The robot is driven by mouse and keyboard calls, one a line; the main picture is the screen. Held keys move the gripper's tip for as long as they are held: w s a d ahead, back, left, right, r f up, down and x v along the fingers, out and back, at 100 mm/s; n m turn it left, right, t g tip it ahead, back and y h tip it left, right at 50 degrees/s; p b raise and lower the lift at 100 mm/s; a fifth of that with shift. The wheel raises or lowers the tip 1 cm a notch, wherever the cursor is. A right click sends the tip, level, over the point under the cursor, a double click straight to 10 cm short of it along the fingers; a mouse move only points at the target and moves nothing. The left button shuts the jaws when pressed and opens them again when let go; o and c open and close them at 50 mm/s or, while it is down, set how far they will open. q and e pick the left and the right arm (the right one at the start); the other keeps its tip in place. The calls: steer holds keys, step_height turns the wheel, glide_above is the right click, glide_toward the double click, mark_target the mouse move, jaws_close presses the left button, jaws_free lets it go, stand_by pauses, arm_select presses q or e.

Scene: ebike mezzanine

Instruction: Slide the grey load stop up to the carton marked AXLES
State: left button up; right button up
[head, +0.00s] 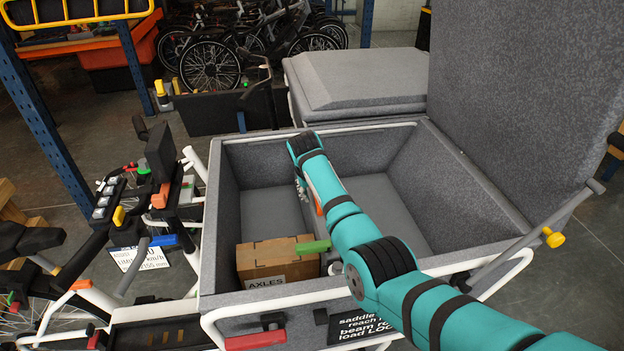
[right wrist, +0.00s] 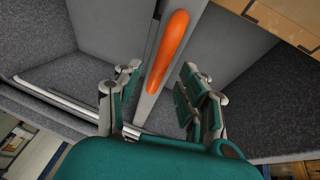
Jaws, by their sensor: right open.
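The carton marked AXLES (head: 276,265) is a brown box in the near left corner of the open grey cargo box (head: 478,187). Its edge also shows at the upper right of the right wrist view (right wrist: 285,22). The grey load stop (right wrist: 143,106) is an upright panel with an orange grip (right wrist: 168,48) along its top. In the head view my arm covers most of it, and a bit of orange shows (head: 318,207). It stands to the right of the carton, apart from it. My right gripper (right wrist: 160,88) is open, its fingers on either side of the load stop's top bar.
The raised lid (head: 530,100) stands at the right with a strut (head: 535,240). Handlebars (head: 150,200) stand left of the cargo box. The floor right of the load stop looks clear.

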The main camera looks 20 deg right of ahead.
steer(key=v, duration=1)
steer(key=shift+r, duration=0.2)
steer(key=shift+s+a, duration=0.1)
steer(key=shift+s, duration=0.05)
